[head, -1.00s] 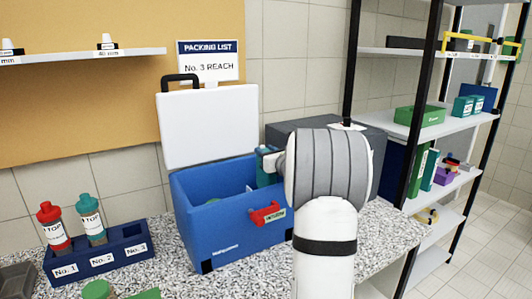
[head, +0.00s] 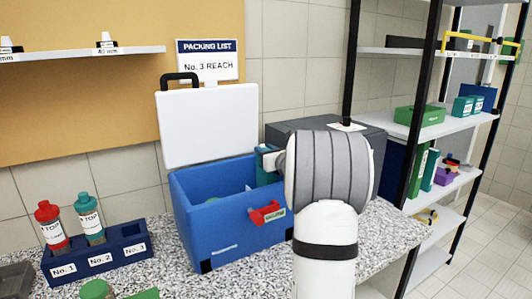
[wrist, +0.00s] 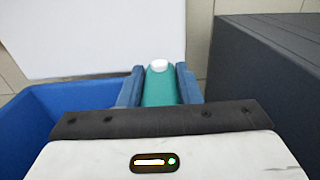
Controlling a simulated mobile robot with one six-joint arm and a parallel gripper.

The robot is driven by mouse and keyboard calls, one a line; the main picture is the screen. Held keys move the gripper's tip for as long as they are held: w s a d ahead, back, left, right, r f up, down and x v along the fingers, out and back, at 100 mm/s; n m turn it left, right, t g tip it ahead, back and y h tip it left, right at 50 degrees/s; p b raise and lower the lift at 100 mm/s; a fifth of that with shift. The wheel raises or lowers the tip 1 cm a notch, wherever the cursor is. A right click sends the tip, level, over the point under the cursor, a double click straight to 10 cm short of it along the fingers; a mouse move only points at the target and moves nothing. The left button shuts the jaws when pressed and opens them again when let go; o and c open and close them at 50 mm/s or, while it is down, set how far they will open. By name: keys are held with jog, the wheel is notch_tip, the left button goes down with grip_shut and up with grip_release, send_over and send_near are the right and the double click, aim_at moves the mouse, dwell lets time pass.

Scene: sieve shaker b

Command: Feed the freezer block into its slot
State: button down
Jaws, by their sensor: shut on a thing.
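A teal freezer block (wrist: 160,88) with a white cap stands between the two blue fingers of my gripper (wrist: 159,82) in the wrist view. My gripper is shut on it. In the head view the block (head: 265,174) shows as a teal strip at the right rear of the open blue cool box (head: 213,232), beside my wrist. Its lower part is hidden by the box wall. The slot is not visible; the box wall and my arm hide much of the inside.
The box's white lid (head: 207,125) stands open behind it. A dark grey case (head: 388,150) is close on the right. A blue rack (head: 98,256) with red-capped and teal-capped bottles stands left. A shelf unit (head: 468,122) is at far right.

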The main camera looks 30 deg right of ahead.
jog(key=shift+f+b, duration=1.35)
jog(key=shift+b, duration=0.1)
jog(key=c, duration=1)
grip_release()
jog(key=shift+o, duration=0.2)
jog(key=shift+s+f, duration=0.1)
jog(key=shift+f, duration=0.05)
